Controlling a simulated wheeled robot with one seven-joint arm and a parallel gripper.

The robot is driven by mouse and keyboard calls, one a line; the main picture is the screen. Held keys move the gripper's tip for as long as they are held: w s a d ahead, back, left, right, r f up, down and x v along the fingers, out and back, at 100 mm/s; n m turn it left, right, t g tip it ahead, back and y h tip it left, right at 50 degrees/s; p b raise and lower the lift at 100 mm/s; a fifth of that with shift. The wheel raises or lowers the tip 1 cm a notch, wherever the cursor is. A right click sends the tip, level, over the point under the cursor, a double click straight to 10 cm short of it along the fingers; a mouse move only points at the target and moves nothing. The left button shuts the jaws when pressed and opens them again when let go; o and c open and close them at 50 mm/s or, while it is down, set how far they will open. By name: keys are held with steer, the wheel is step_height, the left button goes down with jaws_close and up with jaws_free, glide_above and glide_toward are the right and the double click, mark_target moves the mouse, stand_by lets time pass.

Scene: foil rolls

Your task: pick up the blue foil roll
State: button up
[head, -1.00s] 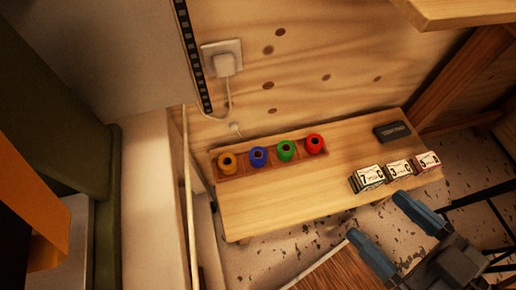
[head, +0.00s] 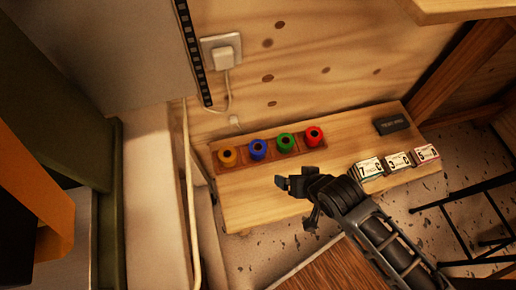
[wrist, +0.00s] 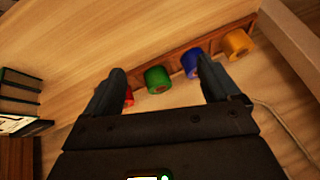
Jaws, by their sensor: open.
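The blue foil roll (head: 258,149) stands upright in a brown wooden holder (head: 243,167) on the low bench, between the yellow roll (head: 227,157) and the green roll (head: 286,142). The red roll (head: 313,136) is at the right end. My gripper (head: 297,203) is open and empty at the bench's front, apart from the rolls. In the wrist view, the green roll (wrist: 157,79) shows between the fingers. The blue roll (wrist: 191,64) is partly hidden by the right finger, and the red roll (wrist: 129,97) by the left finger. The yellow roll (wrist: 237,43) is outside the fingers.
The wooden bench (head: 255,203) has bare room in front of the holder. Label cards (head: 398,161) and a dark box (head: 392,124) are at its right. A plywood wall (head: 300,80) with a plugged-in socket (head: 222,52) stands behind. A black metal frame (head: 470,200) is at right.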

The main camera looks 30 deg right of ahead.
mark_target(257, 148)
steer(key=w+g, duration=0.1)
steer(key=w, duration=0.1)
steer(key=w+f+m+g, duration=0.1)
steer(key=w, duration=0.2)
steer(key=w+f+m+g, duration=0.1)
steer(key=w, duration=0.2)
steer(key=shift+w+a, duration=0.2)
steer(key=shift+a, duration=0.05)
steer(key=w+r+g, duration=0.1)
steer(key=w, duration=0.1)
steer(key=w+a+m+g, duration=0.1)
steer(key=w, duration=0.1)
steer(key=w+r+m, duration=0.1)
steer(key=w, duration=0.1)
steer(key=shift+w+a+r+g, duration=0.15)
steer(key=shift+w+r+g, duration=0.15)
steer(key=shift+w+g, duration=0.1)
steer(key=shift+w+a+r+m+g, duration=0.1)
steer(key=shift+w+r+m+g, duration=0.2)
steer(key=shift+w+m, duration=0.1)
step_height(257, 148, down, 8)
steer(key=shift+w+r+b, duration=0.15)
steer(key=shift+r+b, duration=0.05)
steer(key=shift+b, duration=0.8)
steer(key=shift+c, duration=0.4)
steer(key=c, duration=1)
steer(key=shift+c, duration=0.2)
